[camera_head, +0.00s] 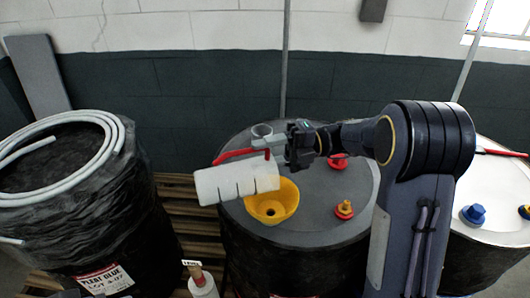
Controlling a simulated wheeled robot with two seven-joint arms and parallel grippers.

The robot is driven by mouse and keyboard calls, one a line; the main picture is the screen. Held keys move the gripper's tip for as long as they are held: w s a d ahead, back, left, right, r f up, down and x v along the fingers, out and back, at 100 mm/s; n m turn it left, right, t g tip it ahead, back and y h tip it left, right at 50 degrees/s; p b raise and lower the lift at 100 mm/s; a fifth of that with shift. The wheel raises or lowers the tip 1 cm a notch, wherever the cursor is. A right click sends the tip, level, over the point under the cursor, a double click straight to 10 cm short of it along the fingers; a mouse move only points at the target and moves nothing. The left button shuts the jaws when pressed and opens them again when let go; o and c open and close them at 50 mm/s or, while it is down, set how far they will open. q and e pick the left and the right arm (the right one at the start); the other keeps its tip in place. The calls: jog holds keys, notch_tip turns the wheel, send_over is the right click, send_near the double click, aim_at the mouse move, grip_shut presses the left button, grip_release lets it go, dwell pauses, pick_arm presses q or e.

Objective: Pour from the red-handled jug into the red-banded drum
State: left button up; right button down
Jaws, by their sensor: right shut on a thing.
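The white jug (235,183) with dark marks along its side and a red handle (236,154) lies tilted nearly on its side in the air. My right gripper (279,149) is shut on the red handle, at the jug's upper right. The jug appears just above and left of a yellow funnel (287,196), overlapping its left edge. The funnel sits on the grey top of the middle black drum (320,225). No stream of liquid shows. I cannot make out a red band on this drum. My left gripper is not in view.
Red plugs and a red-and-yellow fitting (344,209) stand on the middle drum's top. A white-topped drum (498,185) with a blue cap (474,214) is at right. A wrapped drum (92,215) with a coiled hose (113,128) is at left. A white bottle (204,287) stands in front.

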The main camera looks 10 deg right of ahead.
jog(key=shift+w+d+y+p, duration=0.1)
jog(key=shift+d+y+p, duration=0.25)
jog(key=shift+d+y, duration=0.5)
dwell(1.1)
jog(key=shift+d+y, duration=0.2)
jog(key=shift+y, duration=0.05)
dwell(0.5)
jog(key=shift+w+d+f+y, duration=0.1)
jog(key=shift+d+y, duration=0.6)
jog(key=shift+d, duration=0.05)
dwell(1.0)
jog(key=shift+d+y+b, duration=0.25)
jog(key=shift+y+b, duration=0.05)
jog(key=shift+b, duration=0.05)
jog(key=shift+w+d+f+g+y+b, duration=0.1)
jog(key=shift+d+f+g+y+b, duration=0.15)
jog(key=shift+d+y, duration=0.45)
dwell(2.5)
